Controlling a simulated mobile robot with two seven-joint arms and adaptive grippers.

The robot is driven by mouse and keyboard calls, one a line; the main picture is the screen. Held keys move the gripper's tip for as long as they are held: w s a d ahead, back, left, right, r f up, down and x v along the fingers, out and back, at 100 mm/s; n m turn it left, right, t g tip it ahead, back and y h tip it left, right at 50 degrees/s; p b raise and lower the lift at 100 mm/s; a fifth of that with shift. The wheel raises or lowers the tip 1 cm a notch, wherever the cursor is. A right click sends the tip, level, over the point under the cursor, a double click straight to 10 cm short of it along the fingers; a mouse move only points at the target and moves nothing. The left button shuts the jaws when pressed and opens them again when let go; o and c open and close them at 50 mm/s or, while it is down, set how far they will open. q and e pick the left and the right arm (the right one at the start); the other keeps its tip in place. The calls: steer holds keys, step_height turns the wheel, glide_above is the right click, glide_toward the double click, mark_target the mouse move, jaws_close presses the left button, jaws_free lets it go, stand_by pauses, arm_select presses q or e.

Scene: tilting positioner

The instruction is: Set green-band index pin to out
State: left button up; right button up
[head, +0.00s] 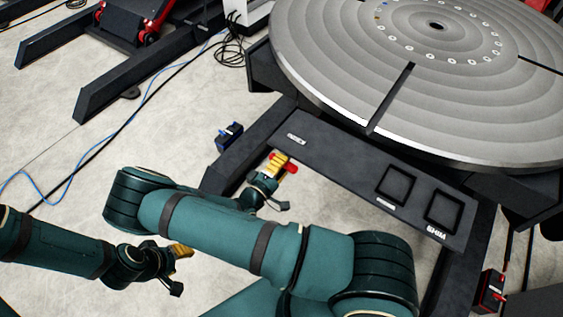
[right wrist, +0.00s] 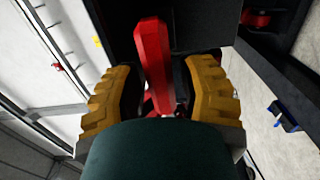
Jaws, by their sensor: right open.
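A red handle (head: 290,167) sticks out under the front edge of the dark positioner frame in the head view. In the right wrist view the red handle (right wrist: 153,60) stands between the fingers of my right gripper (right wrist: 162,88). That gripper (head: 275,163) is open around it, with a small gap beside the dark inner pads. I see no green band on the red handle, and I cannot tell whether it belongs to the index pin. My left gripper (head: 181,250) is low at the left, away from the frame; its jaw opening is unclear.
The large round grey table (head: 450,110) overhangs the dark frame panel (head: 340,165), which has two square recesses. A dark box with a blue handle (head: 229,136) stands left of the frame. A red-handled box (head: 490,291) is at lower right. Cables cross the floor at left.

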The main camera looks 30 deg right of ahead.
jaws_close()
steer(key=v, duration=0.4)
jaws_free()
steer(key=shift+a, duration=0.15)
